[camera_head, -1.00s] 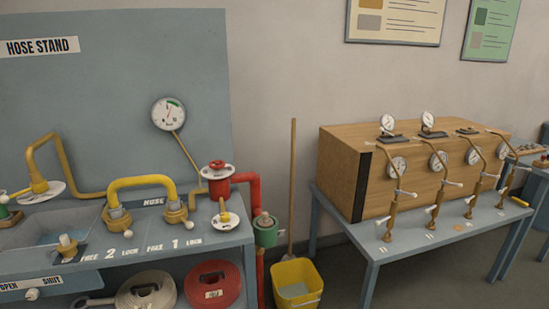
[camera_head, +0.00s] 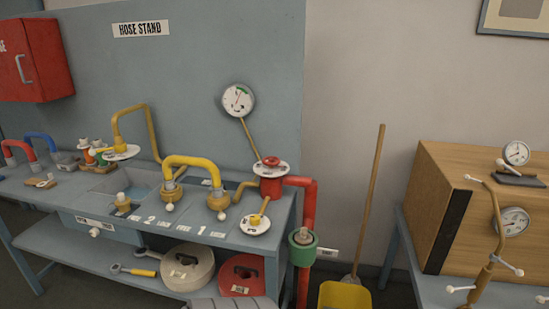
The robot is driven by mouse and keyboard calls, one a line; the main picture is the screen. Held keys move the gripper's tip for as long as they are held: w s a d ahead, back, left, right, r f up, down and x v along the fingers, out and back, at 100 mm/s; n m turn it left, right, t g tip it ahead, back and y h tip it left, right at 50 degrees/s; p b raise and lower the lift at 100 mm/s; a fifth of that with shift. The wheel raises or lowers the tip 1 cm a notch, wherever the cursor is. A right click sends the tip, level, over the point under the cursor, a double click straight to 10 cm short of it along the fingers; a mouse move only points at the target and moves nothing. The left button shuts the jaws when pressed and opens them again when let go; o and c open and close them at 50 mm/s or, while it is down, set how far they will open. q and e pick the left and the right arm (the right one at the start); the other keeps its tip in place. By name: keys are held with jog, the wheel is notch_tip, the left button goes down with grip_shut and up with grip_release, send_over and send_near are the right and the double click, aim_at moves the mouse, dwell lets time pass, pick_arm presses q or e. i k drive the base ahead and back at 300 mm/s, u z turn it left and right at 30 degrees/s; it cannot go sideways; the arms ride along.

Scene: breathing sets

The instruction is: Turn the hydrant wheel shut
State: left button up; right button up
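The hydrant (camera_head: 270,186) is a red upright body at the right end of the hose stand's bench. Its small red wheel (camera_head: 271,161) sits on top, over a white disc with marks too small to read. A red pipe (camera_head: 308,205) leaves the hydrant to the right and bends down. A round white gauge (camera_head: 238,100) with a green band stands above on a thin yellow stem. How far the wheel is turned cannot be read.
A yellow hose loop (camera_head: 195,161) joins two brass couplings left of the hydrant. A lever on a white plate (camera_head: 256,224) lies in front of it. A green fitting (camera_head: 302,247), yellow bucket (camera_head: 345,296) and broom stand to the right. A wooden cabinet (camera_head: 470,180) is farther right.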

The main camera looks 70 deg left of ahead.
aim_at(273, 160)
jog(key=u, duration=0.55)
jog(key=i, duration=0.8)
jog(key=u, duration=0.85)
